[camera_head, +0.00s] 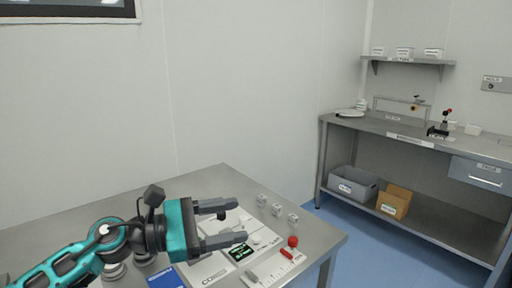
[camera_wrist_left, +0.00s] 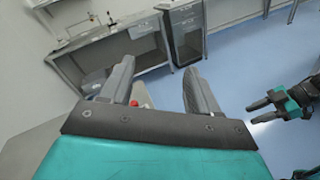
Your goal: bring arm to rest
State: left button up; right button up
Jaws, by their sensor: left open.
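My left arm comes in from the left in the head view. Its teal left gripper (camera_head: 232,222) is open, with its two dark fingers apart and nothing between them. It is held above the steel table, its fingers pointing right over the devices there. The left wrist view shows the same open fingers (camera_wrist_left: 160,92) from behind. Another dark gripper with a teal part, my right one (camera_wrist_left: 268,110), shows at the right edge of the left wrist view, its fingers apart and empty. The right gripper is not in the head view.
The steel table (camera_head: 225,180) bears a device with a small screen (camera_head: 242,252), a red knob (camera_head: 293,241) and several small white blocks (camera_head: 277,209) under or near my left gripper. A workbench (camera_head: 400,128) with a grey bin (camera_head: 352,184) and cardboard box (camera_head: 394,201) stands right. Blue floor lies between.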

pick_arm(q)
jog(key=s+a+f+m+t+y, duration=0.1)
jog(key=a+f+m+t+y, duration=0.3)
jog(key=m, duration=0.7)
jog(key=s+a+f+m+t+y, duration=0.1)
jog(key=a+f+m+t+y, duration=0.2)
jog(key=m+y, duration=0.55)
jog(key=s+a+f+m+t+y, duration=0.25)
jog(key=a+m, duration=0.25)
jog(key=m, duration=0.8)
jog(key=s+a+f+n+g+y, duration=0.1)
jog(key=s+a+f+n+g, duration=0.1)
jog(key=s+f+n+g, duration=0.7)
jog(key=s+a+f+n+g, duration=0.1)
jog(key=s+f+n+g, duration=0.3)
jog(key=s, duration=0.9)
jog(key=w+d+f+t+b, duration=0.1)
jog(key=w+f+t+b, duration=0.1)
jog(key=f, duration=0.5)
jog(key=w+d+f+t+h+b, duration=0.1)
jog(key=w+d+f+t+b, duration=0.1)
jog(key=w+f+t, duration=0.3)
notch_tip(320, 180, down, 3)
jog(key=shift+w+r+t+b, duration=0.1)
jog(key=shift+w+t+b, duration=0.25)
jog(key=shift+t, duration=0.3)
